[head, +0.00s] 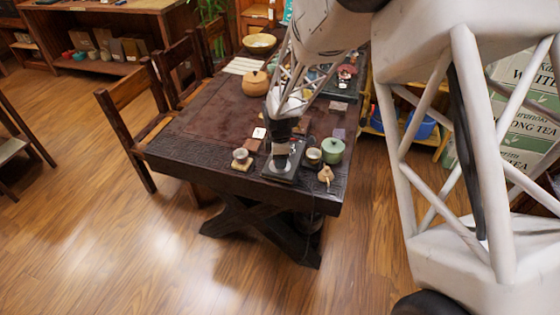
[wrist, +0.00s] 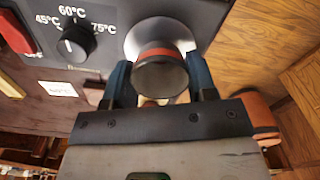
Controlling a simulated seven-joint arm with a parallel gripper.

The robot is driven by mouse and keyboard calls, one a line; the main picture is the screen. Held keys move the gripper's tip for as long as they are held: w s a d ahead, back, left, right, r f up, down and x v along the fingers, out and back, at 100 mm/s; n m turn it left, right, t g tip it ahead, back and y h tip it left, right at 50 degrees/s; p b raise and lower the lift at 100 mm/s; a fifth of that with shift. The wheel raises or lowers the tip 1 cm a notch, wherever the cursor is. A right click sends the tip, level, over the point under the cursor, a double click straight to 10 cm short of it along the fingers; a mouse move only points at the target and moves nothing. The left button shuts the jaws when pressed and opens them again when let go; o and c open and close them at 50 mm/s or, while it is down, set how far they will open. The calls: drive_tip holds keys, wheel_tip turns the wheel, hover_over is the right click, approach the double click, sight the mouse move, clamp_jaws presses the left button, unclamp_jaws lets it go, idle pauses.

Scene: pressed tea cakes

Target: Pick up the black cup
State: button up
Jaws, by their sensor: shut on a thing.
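The black cup (wrist: 160,80) is in the middle of the wrist view, a dark round shape with an orange-red band. My gripper (wrist: 158,66) is shut on it, with one blue-grey finger on each side. The cup is over the silver round plate (wrist: 138,38) of a dark warmer (wrist: 100,12) with a temperature knob. I cannot tell whether the cup touches the plate. In the head view my gripper (head: 282,143) points down over the warmer (head: 276,172) near the table's front edge, and the cup is hard to make out there.
Right of the warmer stand a cream cup (head: 313,156), a green pot (head: 333,150) and a small brown gourd-like thing (head: 325,174). A small pale cup (head: 241,154) stands left. A clay pot (head: 255,83) is farther back. The table's left middle (head: 205,118) is clear.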

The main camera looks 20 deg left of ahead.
drive_tip(key=shift+r, duration=0.15)
drive_tip(key=shift+r, duration=0.5)
drive_tip(key=shift+s+d+r, duration=0.1)
drive_tip(key=shift+s+r, duration=0.05)
drive_tip(key=shift+r, duration=0.45)
drive_tip(key=shift+s+d+r, duration=0.1)
drive_tip(key=shift+s+r, duration=0.05)
drive_tip(key=shift+r, duration=0.45)
drive_tip(key=s+d+r, duration=0.1)
drive_tip(key=s+d, duration=0.7)
drive_tip(key=s, duration=0.5)
drive_tip(key=shift+r, duration=0.15)
drive_tip(key=shift+d, duration=0.1)
drive_tip(key=shift+w, duration=0.1)
drive_tip(key=w+a, duration=0.3)
drive_tip(key=a, duration=0.1)
drive_tip(key=w+a+f, duration=0.1)
drive_tip(key=w+a, duration=0.2)
drive_tip(key=a, duration=0.1)
drive_tip(key=w+a, duration=0.3)
drive_tip(key=a, duration=0.2)
drive_tip(key=shift+w+f, duration=0.1)
drive_tip(key=shift+f, duration=0.1)
drive_tip(key=shift+w, duration=0.1)
